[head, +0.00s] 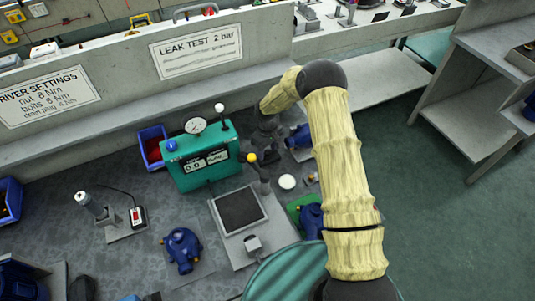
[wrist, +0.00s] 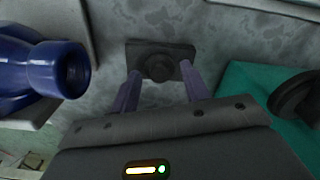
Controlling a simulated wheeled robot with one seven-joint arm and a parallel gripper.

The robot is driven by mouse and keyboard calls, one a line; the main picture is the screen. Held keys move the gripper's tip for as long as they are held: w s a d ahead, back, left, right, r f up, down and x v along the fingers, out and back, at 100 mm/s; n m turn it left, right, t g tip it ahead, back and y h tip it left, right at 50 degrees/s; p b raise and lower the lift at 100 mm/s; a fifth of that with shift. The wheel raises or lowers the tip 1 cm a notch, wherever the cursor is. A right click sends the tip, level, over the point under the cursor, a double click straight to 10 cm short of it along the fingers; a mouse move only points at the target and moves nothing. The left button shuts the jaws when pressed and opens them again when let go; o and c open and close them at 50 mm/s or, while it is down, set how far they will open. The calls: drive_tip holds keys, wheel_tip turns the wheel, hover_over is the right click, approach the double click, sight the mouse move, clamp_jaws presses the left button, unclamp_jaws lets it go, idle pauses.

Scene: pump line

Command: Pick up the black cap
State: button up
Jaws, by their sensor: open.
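A black cap (wrist: 158,65), a dark square flange with a round raised middle, lies on the grey speckled bench at the top centre of the wrist view. My gripper (wrist: 160,76) is open, its two purple-grey fingers pointing at the cap, one toward each side of it. I cannot tell how much height is left between the fingertips and the cap. In the head view my gripper (head: 266,138) is small and dark, beside the teal leak tester (head: 200,158). I cannot make out the cap clearly there.
A blue pump body (wrist: 45,70) lies close on the left in the wrist view; a teal block with a black knob (wrist: 296,95) is close on the right. In the head view, a test plate (head: 240,210), another blue pump (head: 183,248) and a blue bin (head: 152,146) occupy the bench.

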sight(268, 151)
drive_tip(key=shift+c, duration=0.3)
drive_tip(key=c, duration=0.7)
wheel_tip(268, 151, up, 10)
drive_tip(key=b, duration=0.1)
drive_tip(key=shift+d, duration=0.1)
